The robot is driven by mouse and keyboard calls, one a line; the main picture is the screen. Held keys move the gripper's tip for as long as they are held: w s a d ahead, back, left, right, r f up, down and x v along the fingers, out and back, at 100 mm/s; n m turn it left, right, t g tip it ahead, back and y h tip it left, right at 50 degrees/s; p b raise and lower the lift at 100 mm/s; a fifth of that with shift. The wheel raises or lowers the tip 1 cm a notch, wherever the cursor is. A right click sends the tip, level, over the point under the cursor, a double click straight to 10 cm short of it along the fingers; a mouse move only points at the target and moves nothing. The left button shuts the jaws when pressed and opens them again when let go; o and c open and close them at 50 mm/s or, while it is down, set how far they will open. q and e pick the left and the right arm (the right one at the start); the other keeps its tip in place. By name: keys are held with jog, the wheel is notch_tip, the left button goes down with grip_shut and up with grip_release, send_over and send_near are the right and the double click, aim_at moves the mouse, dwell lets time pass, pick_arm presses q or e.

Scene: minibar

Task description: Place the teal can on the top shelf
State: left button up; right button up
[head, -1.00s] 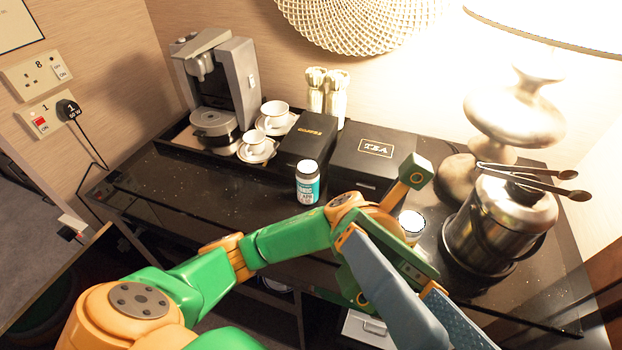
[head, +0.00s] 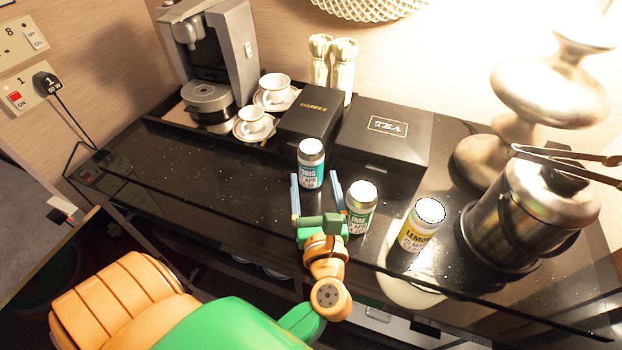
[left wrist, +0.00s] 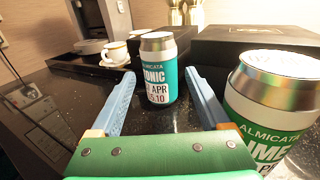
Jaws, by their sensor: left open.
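The teal can (head: 311,165), labelled TONIC, stands upright on the black counter in front of the coffee box. It also shows in the left wrist view (left wrist: 158,72), just beyond the fingertips and between their lines. My left gripper (head: 317,182) is open and low over the counter, its two blue fingers pointing at the can. In the left wrist view the fingers (left wrist: 158,82) are spread with nothing between them. A green LIME can (head: 361,208) stands close to the right finger. My right gripper is not in view. No top shelf can be made out.
A yellow LEMON can (head: 421,226) and a metal ice bucket (head: 528,215) with tongs stand to the right. Behind are the coffee box (head: 309,112), tea box (head: 384,133), cups and a coffee machine (head: 211,60). The counter's left part is clear.

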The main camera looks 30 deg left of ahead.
aim_at(312, 168)
pick_arm(q)
jog(key=x, duration=0.4)
jog(key=p+x, duration=0.1)
jog(key=x, duration=0.1)
jog(key=shift+w+a+r, duration=0.25)
jog(key=shift+r, duration=0.15)
jog(key=c, duration=1.2)
grip_shut()
jog(key=shift+r, duration=0.1)
